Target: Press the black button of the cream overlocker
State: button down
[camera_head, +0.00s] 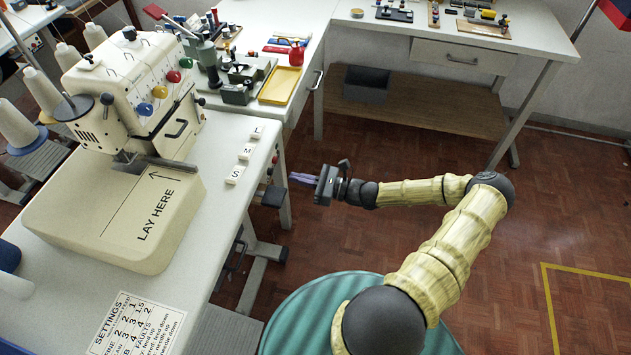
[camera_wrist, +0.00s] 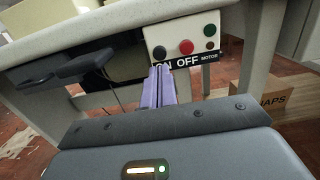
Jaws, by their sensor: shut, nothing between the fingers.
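The cream overlocker (camera_head: 140,95) stands on the white table at the left, with its cream bed marked LAY HERE in front. Under the table edge a cream switch box (camera_wrist: 178,28) shows in the wrist view, labelled ON, OFF and MOTOR. On it are a black button (camera_wrist: 159,52) at left, above ON, and a red button (camera_wrist: 187,47) above OFF. My gripper (camera_head: 295,178) is shut and empty, its purple fingers pointing left at the table's side. In the wrist view its fingertips (camera_wrist: 160,70) appear just below the black button and overlap the ON lettering. I cannot tell whether they touch the box.
Two small dark round parts (camera_wrist: 210,30) sit at the right of the box. A dark pedal-like part (camera_wrist: 82,66) hangs left of my fingers under the table. A cardboard box (camera_wrist: 262,102) stands behind at right. The tiled floor (camera_head: 400,140) beside my arm is clear.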

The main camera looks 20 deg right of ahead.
aim_at(272, 172)
jog(key=x, duration=0.5)
jog(key=shift+w+a+r+p, duration=0.3)
jog(key=shift+w+a+p, duration=0.15)
jog(key=shift+a+p, duration=0.35)
jog(key=shift+w, duration=0.1)
